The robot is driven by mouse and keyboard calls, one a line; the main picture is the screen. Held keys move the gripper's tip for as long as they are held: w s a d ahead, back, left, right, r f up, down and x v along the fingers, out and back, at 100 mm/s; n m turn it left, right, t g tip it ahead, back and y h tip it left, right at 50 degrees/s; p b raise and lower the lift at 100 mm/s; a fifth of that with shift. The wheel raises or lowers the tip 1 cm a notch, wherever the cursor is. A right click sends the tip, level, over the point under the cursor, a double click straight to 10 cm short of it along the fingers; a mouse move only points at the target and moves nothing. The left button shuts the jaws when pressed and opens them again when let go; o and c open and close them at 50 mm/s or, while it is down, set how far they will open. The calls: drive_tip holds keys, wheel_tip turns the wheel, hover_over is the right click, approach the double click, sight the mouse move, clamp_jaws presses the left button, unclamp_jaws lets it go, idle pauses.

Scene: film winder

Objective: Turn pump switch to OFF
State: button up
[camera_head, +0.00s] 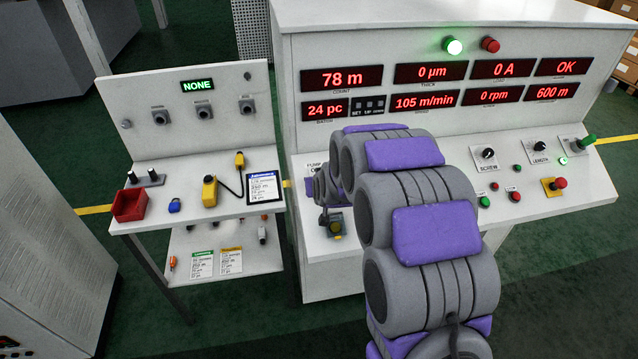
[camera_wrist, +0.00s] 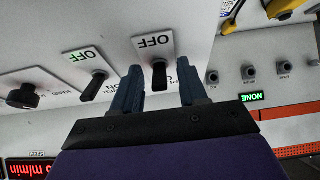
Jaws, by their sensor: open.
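In the wrist view, which is upside down, a black switch handle (camera_wrist: 158,76) stands on the white console under a white plate reading OFF (camera_wrist: 153,44). Its name label is partly hidden, so I cannot confirm from the text that it is the pump switch. My gripper (camera_wrist: 160,92) is open, with one finger on each side of this handle; contact is not clear. A second black handle (camera_wrist: 93,87) with its own OFF plate (camera_wrist: 90,55) is to the left, outside the fingers. In the head view my arm covers these switches and most of the gripper.
A black knob (camera_wrist: 22,97) lies farther left. A side table (camera_head: 150,215) with a red bin (camera_head: 129,204) stands left.

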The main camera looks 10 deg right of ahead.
drive_tip(key=shift+s+r, duration=0.1)
drive_tip(key=p+v, duration=0.1)
drive_tip(key=v, duration=1.6)
idle(0.4)
drive_tip(key=s+f+g+b, duration=0.1)
drive_tip(key=s+g, duration=1.1)
drive_tip(key=s, duration=2.4)
drive_tip(key=shift+f+b, duration=0.35)
drive_tip(key=shift+b, duration=0.3)
